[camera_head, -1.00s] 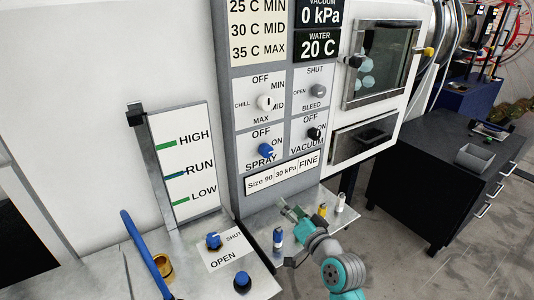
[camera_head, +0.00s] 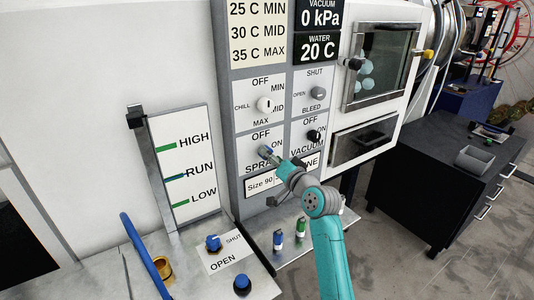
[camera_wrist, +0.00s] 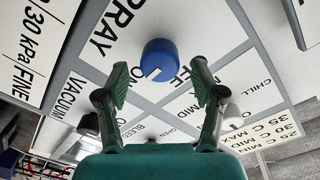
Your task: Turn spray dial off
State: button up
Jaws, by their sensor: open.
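The blue spray dial (camera_head: 265,150) sits on the white SPRAY panel at the lower left of the control column. It is partly covered by my gripper (camera_head: 274,158) in the head view. In the wrist view the round dial (camera_wrist: 160,57) shows a white mark on its near edge. My gripper (camera_wrist: 160,80) is open, with one finger on each side of the view and the dial ahead, between the fingertips. I see no finger touching it. Most of the SPRAY label's right end is hidden by my arm.
The black vacuum dial (camera_head: 313,136) is close on the right. The white chill dial (camera_head: 265,104) and grey bleed knob (camera_head: 318,92) are above.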

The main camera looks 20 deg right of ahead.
jog(key=shift+x, duration=1.5)
jog(key=c, duration=1.1)
jog(key=shift+c, duration=0.2)
